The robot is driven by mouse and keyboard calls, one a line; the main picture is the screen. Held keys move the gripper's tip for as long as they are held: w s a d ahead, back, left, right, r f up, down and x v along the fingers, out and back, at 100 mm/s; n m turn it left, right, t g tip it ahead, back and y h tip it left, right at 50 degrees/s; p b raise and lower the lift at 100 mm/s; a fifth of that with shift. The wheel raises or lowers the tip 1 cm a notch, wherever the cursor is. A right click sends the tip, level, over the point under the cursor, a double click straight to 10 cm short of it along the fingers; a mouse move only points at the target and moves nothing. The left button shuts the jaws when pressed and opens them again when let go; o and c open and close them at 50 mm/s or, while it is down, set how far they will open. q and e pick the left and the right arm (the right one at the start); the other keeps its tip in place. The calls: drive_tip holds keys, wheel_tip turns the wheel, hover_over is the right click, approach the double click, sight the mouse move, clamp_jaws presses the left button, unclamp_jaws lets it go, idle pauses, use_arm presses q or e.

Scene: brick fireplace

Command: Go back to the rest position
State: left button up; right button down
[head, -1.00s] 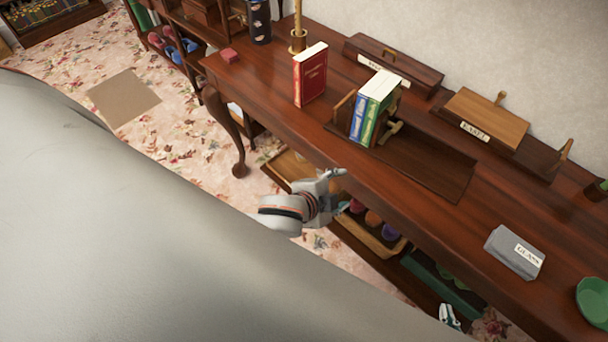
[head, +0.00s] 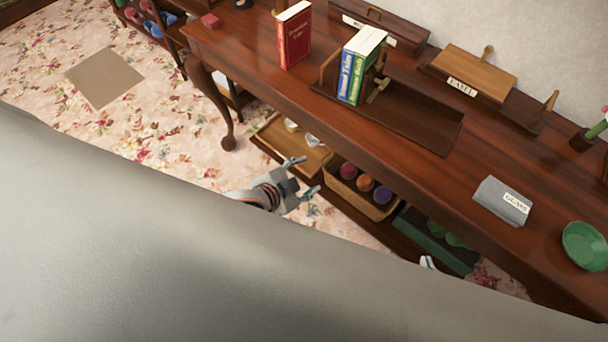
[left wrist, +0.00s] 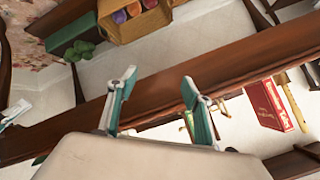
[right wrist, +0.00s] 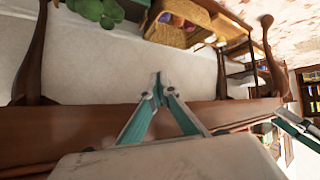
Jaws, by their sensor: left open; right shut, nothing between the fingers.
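My left gripper (head: 305,176) is open and empty. In the head view it is in front of the long wooden table (head: 400,165), over the lower shelf area. In the left wrist view its two fingers (left wrist: 159,80) are spread with nothing between them. My right gripper (head: 428,262) shows only as a small pale tip near the table's front edge. In the right wrist view its fingertips (right wrist: 158,82) meet, with nothing held. Most of the right arm is hidden in the head view.
On the table stand a red book (head: 294,38), blue and green books (head: 352,72) in a wooden holder, a grey box (head: 502,202) and a green bowl (head: 585,246). A basket of coloured balls (head: 372,208) sits below. Open floor (head: 150,140) lies left.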

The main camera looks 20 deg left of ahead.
use_arm(q)
drive_tip(key=s+a+f+n, duration=0.5)
drive_tip(key=s+f+n, duration=0.1)
drive_tip(key=s, duration=0.1)
drive_tip(key=shift+s+a+f+t, duration=0.15)
drive_tip(key=shift+s+t, duration=0.2)
drive_tip(key=shift+t, duration=0.05)
use_arm(e)
drive_tip(key=shift+t+y, duration=0.3)
drive_tip(key=shift+y, duration=0.1)
drive_tip(key=a+r, duration=0.1)
drive_tip(key=w+a+r, duration=0.1)
drive_tip(key=r, duration=0.1)
drive_tip(key=shift+w+a+r, duration=0.1)
drive_tip(key=shift+a, duration=0.1)
